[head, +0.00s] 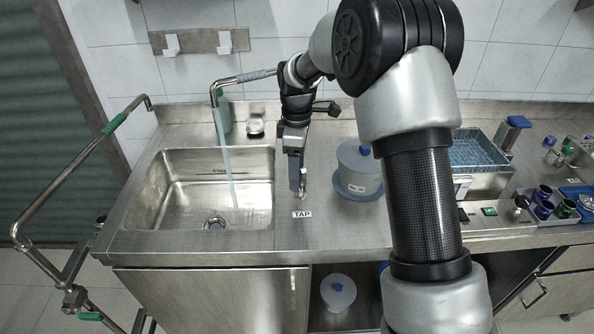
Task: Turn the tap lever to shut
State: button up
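A metal tap spout (240,79) reaches out from the wall side over the sink (160,200), with its right end hidden behind my arm. A pale blue stream of water (228,160) runs from its mouth down into the basin. A white label reading TAP (302,214) lies on the counter right of the sink. My gripper (299,188) points down just behind that label, at the sink's right side. A small metal piece at its tips may be the tap lever; it is largely covered by the fingers. Whether the fingers are closed on it I cannot tell.
A lidded white pot (359,165) on a blue base stands close to the right of my gripper. A blue-topped tray (478,150) and small coloured cups (543,210) are further right. A metal rail (75,165) rises at the left. The front counter strip is mostly clear.

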jog(key=shift+f, duration=0.3)
jog(key=c, duration=1.4)
jog(key=shift+o, duration=0.2)
jog(key=shift+f, duration=0.1)
jog(key=shift+s, duration=0.1)
